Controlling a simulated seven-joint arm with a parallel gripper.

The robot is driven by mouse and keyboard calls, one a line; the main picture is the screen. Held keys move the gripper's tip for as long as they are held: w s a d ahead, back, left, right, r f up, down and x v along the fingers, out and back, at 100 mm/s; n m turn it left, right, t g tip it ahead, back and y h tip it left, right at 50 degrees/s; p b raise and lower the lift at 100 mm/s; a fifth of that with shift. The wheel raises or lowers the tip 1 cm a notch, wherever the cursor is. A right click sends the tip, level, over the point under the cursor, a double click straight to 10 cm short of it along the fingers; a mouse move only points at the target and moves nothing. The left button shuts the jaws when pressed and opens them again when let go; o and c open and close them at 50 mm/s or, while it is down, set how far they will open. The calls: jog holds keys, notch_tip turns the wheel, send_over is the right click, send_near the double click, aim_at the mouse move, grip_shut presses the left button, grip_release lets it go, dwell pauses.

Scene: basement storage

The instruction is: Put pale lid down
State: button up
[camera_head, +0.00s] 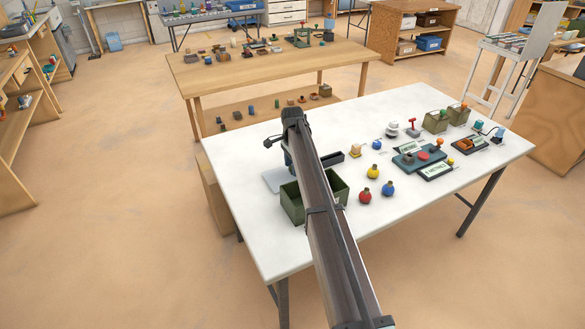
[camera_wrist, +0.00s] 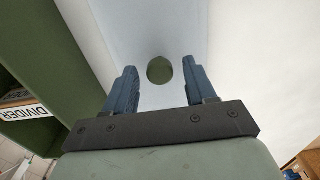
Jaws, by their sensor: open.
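The pale lid (camera_head: 277,180) is a flat, light bluish-white plate. It appears to lie on the white table (camera_head: 245,235) near its left edge, beside the green box (camera_head: 292,203). In the wrist view the lid (camera_wrist: 165,35) fills the middle beyond my fingers. A round dark green spot (camera_wrist: 159,70), which looks like its knob, shows between the fingertips. My gripper (camera_wrist: 159,66) is open, with a blue finger on each side of the spot and gaps between. In the head view my arm hides most of the gripper and part of the lid.
The green box wall (camera_wrist: 45,60) stands close at the left of the wrist view, with a DIVIDER label inside. A dark tray (camera_head: 332,159) is behind the arm. The table's near right is clear.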

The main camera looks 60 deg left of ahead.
notch_tip(320, 180, up, 11)
dwell(0.4)
jog(key=shift+f, duration=0.1)
